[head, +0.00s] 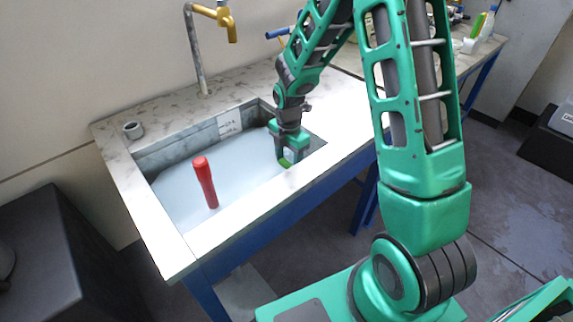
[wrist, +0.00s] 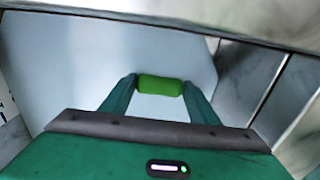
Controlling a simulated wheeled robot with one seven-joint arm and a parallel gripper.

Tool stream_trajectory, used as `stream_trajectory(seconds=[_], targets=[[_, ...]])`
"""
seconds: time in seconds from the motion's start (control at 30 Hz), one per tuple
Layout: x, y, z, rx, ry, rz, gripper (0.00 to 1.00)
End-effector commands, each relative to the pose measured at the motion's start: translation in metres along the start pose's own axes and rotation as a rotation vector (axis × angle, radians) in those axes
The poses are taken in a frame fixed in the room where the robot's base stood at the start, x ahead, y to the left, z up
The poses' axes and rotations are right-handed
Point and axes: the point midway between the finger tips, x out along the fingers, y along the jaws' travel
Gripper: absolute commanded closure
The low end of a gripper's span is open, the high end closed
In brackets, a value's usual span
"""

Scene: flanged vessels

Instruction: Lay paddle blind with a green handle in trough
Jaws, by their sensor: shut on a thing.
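The trough (head: 160,235) is a pale stone basin set in a bench, with a light-blue, smooth surface inside. My gripper (head: 288,158) is down inside its right end, close to the right wall. It is shut on the green handle (head: 285,163) of the paddle blind. In the wrist view the green handle (wrist: 160,86) lies crosswise between the two fingers of my gripper (wrist: 160,92). A red handle (head: 205,183) stands up, slightly tilted, from the trough's middle.
A pipe with a yellow tap (head: 228,25) rises behind the trough. A small grey ring (head: 133,130) sits on the back left rim. A white label (head: 229,124) is on the back inner wall. Bottles (head: 483,22) stand on the bench's far right. A dark box (head: 50,245) stands at left.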

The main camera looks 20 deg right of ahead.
Motion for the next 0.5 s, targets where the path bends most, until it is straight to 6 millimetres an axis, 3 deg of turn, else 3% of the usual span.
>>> stream_trajectory(seconds=[0.5], targets=[[0.0033,0.0009,0.0001,0.000,-0.001,0.002,0.89]])
